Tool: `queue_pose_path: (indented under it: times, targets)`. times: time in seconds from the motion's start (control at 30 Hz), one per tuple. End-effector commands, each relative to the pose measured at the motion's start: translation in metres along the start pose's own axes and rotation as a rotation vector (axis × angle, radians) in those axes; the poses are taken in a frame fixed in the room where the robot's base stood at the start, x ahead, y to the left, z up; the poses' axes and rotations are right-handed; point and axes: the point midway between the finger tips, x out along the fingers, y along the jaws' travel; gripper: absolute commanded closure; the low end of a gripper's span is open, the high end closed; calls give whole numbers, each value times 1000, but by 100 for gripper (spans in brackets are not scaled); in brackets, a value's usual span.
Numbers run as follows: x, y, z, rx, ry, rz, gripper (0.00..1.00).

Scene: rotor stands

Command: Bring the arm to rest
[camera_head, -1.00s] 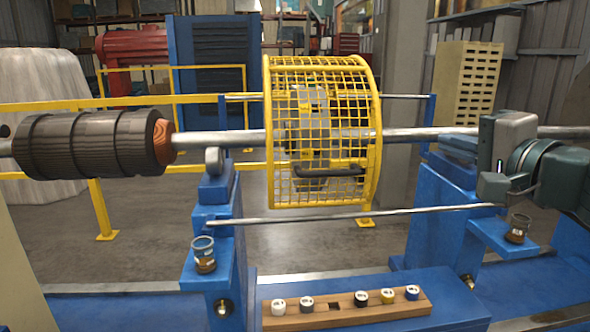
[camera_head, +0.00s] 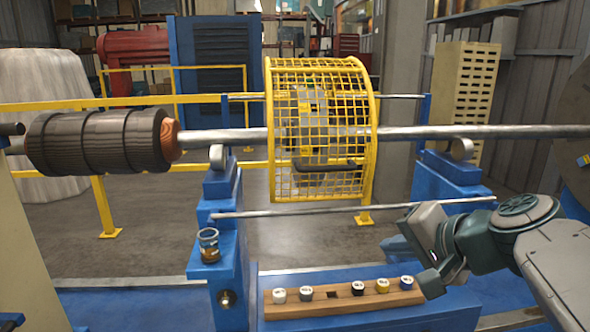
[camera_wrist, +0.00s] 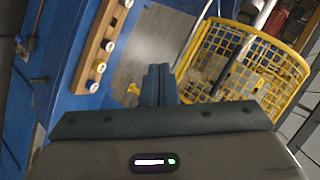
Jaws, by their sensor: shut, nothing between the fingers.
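My gripper (camera_wrist: 158,84) is shut and empty, with its fingers together in the wrist view. In the head view my arm comes in from the right, and its hand sits low, in front of the right blue stand (camera_head: 445,180). The rack also shows in the wrist view (camera_wrist: 96,40).
A yellow mesh guard (camera_head: 320,130) surrounds the long steel shaft (camera_head: 420,132) at the middle. A thin rod (camera_head: 350,208) crosses below it. A glass jar (camera_head: 209,245) stands on the left blue stand's bracket. Several small capped pots (camera_head: 358,288) sit in the rack.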

Motion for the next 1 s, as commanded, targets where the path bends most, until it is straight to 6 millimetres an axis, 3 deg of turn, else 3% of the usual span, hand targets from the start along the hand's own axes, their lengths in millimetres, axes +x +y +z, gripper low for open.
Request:
queue_pose_path:
  times: [0.1, 0.2, 0.33, 0.5, 0.67, 1.0]
  targets:
    - [22, 37, 42, -126, -116, 166, 100]
    - [32, 71, 73, -254, -205, 309, 100]
    - [36, 112, 102, -434, -302, 474, 100]
    - [32, 148, 121, -622, -382, 618, 100]
    - [30, 161, 125, -704, -409, 674, 100]
    - [30, 162, 125, -710, -411, 678, 100]
